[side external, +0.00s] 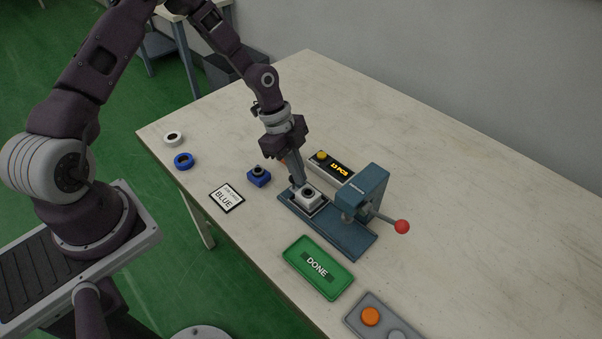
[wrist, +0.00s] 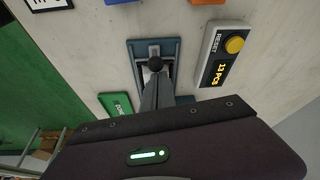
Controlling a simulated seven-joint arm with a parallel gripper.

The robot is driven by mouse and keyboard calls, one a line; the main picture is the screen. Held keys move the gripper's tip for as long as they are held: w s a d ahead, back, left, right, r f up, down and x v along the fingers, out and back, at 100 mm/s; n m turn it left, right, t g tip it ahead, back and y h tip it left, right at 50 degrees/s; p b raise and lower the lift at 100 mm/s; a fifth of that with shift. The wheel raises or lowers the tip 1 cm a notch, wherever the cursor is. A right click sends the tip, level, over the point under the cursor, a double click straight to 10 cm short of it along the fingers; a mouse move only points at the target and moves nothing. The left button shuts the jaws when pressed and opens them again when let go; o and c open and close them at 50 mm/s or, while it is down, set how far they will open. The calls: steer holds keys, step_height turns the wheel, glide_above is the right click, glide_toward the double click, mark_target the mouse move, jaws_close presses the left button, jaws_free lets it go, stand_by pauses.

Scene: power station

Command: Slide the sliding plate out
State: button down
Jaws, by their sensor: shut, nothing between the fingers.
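The sliding plate (side external: 297,204) lies at the left end of the blue-grey press base (side external: 345,240), in the side external view. My gripper (side external: 299,184) points down, shut and empty, at the far left side of the block. In the wrist view, my shut fingers (wrist: 153,83) reach over the press base (wrist: 136,55), with a dark round part (wrist: 155,64) at their tips. I cannot tell whether they touch it. The fingers hide part of the plate there.
The press frame (side external: 370,187) has a lever with a red ball (side external: 402,227). A counter box with a yellow button (side external: 320,155) stands behind. A blue block (side external: 259,179), a BLUE card (side external: 227,197) and a green DONE tray (side external: 317,267) lie around.

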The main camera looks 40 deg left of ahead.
steer(key=shift+a, duration=0.25)
steer(key=v, duration=0.9)
steer(key=shift+r, duration=0.5)
steer(key=shift+d, duration=0.1)
steer(key=s+r+n+t+y, duration=0.2)
steer(key=s+r+n+y, duration=0.3)
steer(key=s+r+n, duration=0.7)
steer(key=s+d+r+n+t+h, duration=0.1)
steer(key=s+d+r+n+t, duration=0.1)
steer(key=s+r, duration=0.8)
steer(key=shift+s+d+n+t, duration=0.4)
steer(key=shift+s+n, duration=0.5)
steer(key=shift+s, duration=0.2)
